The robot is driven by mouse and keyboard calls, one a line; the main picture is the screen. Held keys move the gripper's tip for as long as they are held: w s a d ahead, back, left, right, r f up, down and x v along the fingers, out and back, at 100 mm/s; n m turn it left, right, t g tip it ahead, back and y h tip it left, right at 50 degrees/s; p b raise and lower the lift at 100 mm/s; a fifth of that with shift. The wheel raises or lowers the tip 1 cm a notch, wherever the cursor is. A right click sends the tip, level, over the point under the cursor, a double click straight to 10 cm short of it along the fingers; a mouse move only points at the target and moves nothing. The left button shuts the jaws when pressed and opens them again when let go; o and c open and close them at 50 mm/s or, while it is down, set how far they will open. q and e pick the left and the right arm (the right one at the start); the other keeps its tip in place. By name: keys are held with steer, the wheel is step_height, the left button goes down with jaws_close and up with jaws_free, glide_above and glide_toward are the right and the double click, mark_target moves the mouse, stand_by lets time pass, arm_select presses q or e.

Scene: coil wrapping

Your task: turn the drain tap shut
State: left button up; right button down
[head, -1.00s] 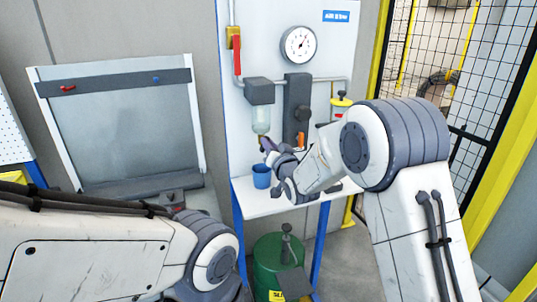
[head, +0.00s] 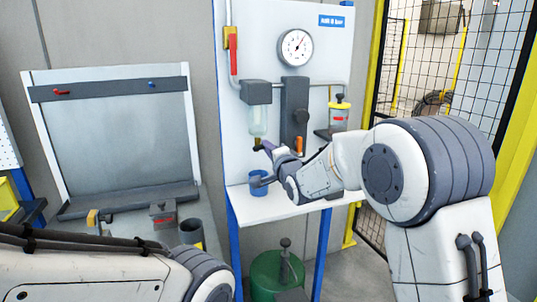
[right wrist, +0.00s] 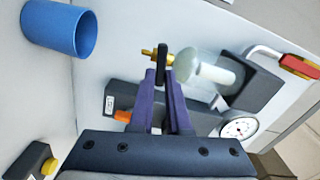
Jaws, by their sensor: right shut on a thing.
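The drain tap has a small black handle (right wrist: 162,62) and a brass stem (right wrist: 148,53), below a clear filter bowl (right wrist: 205,70). In the head view the bowl (head: 257,122) hangs under a dark grey block on the white panel. My right gripper (right wrist: 164,76) has its two purple fingers on either side of the handle and is shut on it. In the head view my right gripper (head: 266,147) is just under the bowl and mostly covers the tap. My left arm crosses the lower left, with its gripper out of view.
A blue cup (head: 258,187) stands on the white shelf (head: 300,207) just below the tap. A dark column with an orange lever (head: 299,146) and a yellow-ringed bowl (head: 338,116) are close on the right. A gauge (head: 295,47) is above; a green drum (head: 268,284) stands below.

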steer(key=shift+f+m+b, duration=0.15)
steer(key=shift+m+b, duration=0.25)
steer(key=shift+m, duration=0.7)
steer(key=c, duration=0.9)
jaws_free()
steer(key=b+v, duration=0.2)
steer(key=v, duration=0.8)
steer(key=shift+s+d+b, duration=0.15)
steer(key=shift+s+b, duration=0.05)
steer(key=shift+b, duration=0.1)
